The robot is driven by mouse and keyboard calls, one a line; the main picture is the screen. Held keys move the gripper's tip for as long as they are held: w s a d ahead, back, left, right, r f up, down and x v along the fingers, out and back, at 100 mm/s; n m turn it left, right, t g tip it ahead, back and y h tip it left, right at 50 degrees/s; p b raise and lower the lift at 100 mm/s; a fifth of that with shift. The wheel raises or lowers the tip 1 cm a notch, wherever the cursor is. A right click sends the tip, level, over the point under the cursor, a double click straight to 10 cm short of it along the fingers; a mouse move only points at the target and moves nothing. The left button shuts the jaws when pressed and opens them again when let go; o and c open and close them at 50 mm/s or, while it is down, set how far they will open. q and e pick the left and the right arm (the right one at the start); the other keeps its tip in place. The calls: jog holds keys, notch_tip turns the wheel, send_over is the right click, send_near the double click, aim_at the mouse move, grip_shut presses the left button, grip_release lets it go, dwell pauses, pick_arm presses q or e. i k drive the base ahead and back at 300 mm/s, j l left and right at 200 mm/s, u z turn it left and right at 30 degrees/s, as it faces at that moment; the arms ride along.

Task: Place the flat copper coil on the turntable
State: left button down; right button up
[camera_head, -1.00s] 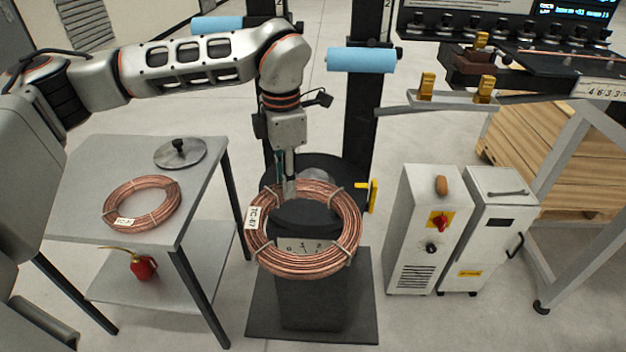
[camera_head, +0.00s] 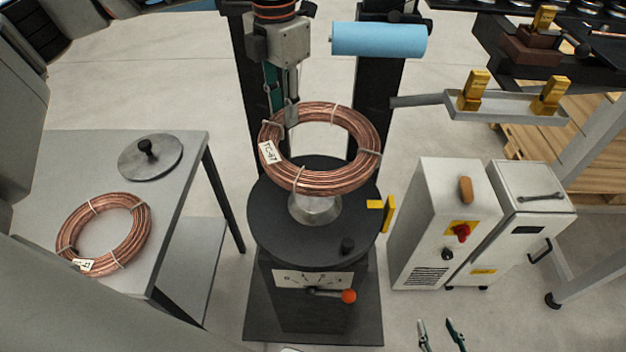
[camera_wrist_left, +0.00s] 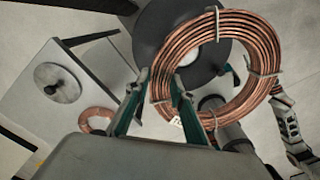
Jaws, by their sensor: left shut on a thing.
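A copper coil (camera_head: 345,184) with a white tag hangs above the black turntable (camera_head: 290,245), over its pale metal hub (camera_head: 314,208). My left gripper (camera_head: 284,118) is shut on the coil's left rim. The coil also shows in the left wrist view (camera_wrist_left: 252,88), held between the fingers (camera_wrist_left: 188,100), with the turntable (camera_wrist_left: 155,30) partly hidden behind it. The gap between coil and turntable is hard to judge. My right gripper (camera_head: 440,334) shows only its two fingertips at the bottom edge, apart and with nothing between them.
A second tagged copper coil (camera_head: 137,232) lies on the grey table (camera_head: 180,215) at left, near a round metal lid with a knob (camera_head: 150,157). A yellow bracket (camera_head: 388,212) stands at the turntable's right edge. Grey cabinets (camera_head: 440,225) stand to the right.

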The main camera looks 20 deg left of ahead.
aim_at(315, 202)
jog(key=i+l+u, duration=0.15)
jog(key=l, duration=0.15)
jog(key=i+l+u, duration=0.2)
jog(key=l, duration=0.15)
jog(key=l+u, duration=0.15)
jog(key=l, duration=0.2)
jog(key=i+l+u, duration=0.15)
jog(key=l, duration=0.25)
